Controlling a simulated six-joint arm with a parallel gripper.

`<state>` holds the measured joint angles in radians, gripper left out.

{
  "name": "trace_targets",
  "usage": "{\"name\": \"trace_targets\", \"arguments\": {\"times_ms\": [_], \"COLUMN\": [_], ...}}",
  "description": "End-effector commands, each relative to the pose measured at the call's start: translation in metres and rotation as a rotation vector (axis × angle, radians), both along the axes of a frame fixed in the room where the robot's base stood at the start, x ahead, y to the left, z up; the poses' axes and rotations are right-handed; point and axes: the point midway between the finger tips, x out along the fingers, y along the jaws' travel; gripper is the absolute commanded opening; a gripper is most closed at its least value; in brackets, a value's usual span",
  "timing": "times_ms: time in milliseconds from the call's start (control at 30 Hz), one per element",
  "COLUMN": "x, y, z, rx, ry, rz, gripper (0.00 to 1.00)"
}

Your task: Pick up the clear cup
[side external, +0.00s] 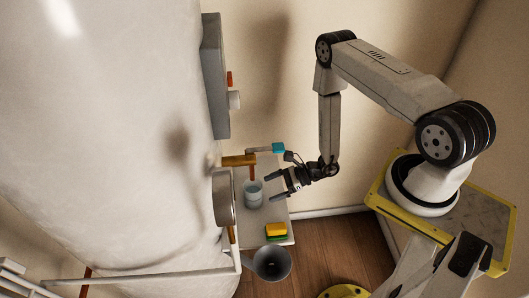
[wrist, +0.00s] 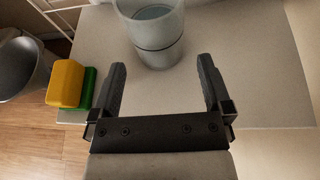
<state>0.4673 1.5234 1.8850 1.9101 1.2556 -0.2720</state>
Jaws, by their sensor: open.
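The clear cup (side external: 253,194) stands upright on a pale shelf (side external: 270,213), below an orange tap-like fitting. In the wrist view the cup (wrist: 153,33) is at the top centre, see-through grey with a dark ring around it; its top is cut off by the picture edge. My gripper (side external: 275,188) is just to the right of the cup in the side view. In the wrist view its two fingers (wrist: 163,75) are open and empty, pointing at the cup. The cup is beyond the fingertips, roughly centred between them, with a small gap.
A yellow and green sponge (side external: 276,230) lies on the shelf, left of my gripper in the wrist view (wrist: 66,84). A grey bin (side external: 271,263) stands below the shelf edge. A large white tank (side external: 110,130) and the orange fitting (side external: 239,160) are close to the cup.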

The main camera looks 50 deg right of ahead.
Motion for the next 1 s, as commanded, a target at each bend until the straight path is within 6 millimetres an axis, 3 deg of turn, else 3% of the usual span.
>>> {"name": "trace_targets", "arguments": {"times_ms": [667,1000], "x": [0.013,0.032], "y": [0.019,0.042], "z": [-0.010,-0.023], "rx": [0.000,-0.001], "ry": [0.000,-0.001], "rz": [0.005,0.006], "gripper": [1.00,1.00]}}
